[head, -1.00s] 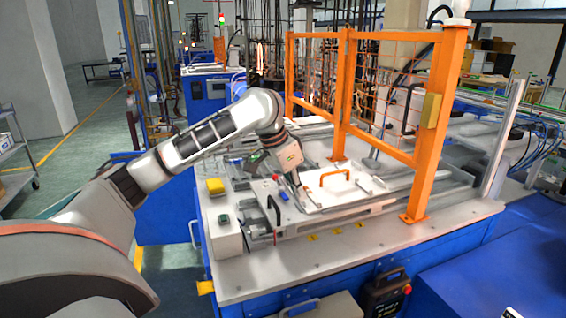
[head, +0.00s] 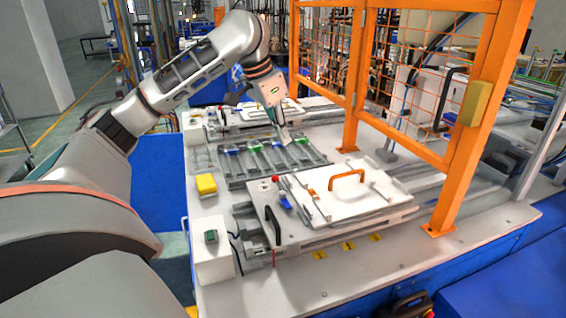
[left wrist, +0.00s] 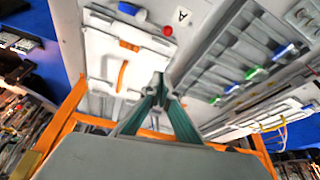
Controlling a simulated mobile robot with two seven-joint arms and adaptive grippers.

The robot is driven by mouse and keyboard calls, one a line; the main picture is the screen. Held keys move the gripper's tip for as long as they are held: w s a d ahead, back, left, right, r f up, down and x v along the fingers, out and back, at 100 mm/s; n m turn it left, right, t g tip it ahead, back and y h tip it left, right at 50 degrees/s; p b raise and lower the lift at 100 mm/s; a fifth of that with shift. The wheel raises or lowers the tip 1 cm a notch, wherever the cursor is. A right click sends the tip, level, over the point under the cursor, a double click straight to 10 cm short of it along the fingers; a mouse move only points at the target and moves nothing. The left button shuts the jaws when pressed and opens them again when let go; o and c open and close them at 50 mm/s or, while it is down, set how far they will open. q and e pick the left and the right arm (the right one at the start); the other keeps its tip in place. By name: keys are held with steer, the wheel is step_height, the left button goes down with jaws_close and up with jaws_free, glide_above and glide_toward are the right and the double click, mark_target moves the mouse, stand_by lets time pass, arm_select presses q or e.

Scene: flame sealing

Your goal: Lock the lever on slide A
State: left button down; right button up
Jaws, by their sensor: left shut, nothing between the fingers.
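Slide A (head: 345,200) is the white plate with an orange handle (head: 347,175) on the near part of the bench; it also shows in the left wrist view (left wrist: 108,62), beside a label "A" (left wrist: 182,16). A blue lever (head: 285,202) sits at its left end, near a red knob (head: 275,179). The wrist view shows a blue piece (left wrist: 128,8) and the red knob (left wrist: 167,30) at the top. My left gripper (head: 284,139) is shut and empty, behind slide A and above the grey slotted tray; its fingertips show in the wrist view (left wrist: 158,84). My right gripper is not in view.
The grey slotted tray (head: 235,173) with blue and green pieces lies behind slide A. An orange mesh fence (head: 455,170) stands at the right. A yellow box (head: 206,184) and a white switch box (head: 212,252) stand at the left.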

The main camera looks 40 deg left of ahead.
mark_target(281, 193)
arm_select(q)
steer(key=shift+r, duration=0.15)
steer(key=x, duration=0.9)
steer(key=shift+w+f, duration=0.1)
steer(key=shift+f, duration=0.2)
steer(key=s, duration=0.1)
steer(key=s+a+f, duration=0.1)
steer(key=shift+s, duration=0.25)
steer(key=shift+s+a, duration=0.1)
steer(key=shift+s, duration=0.4)
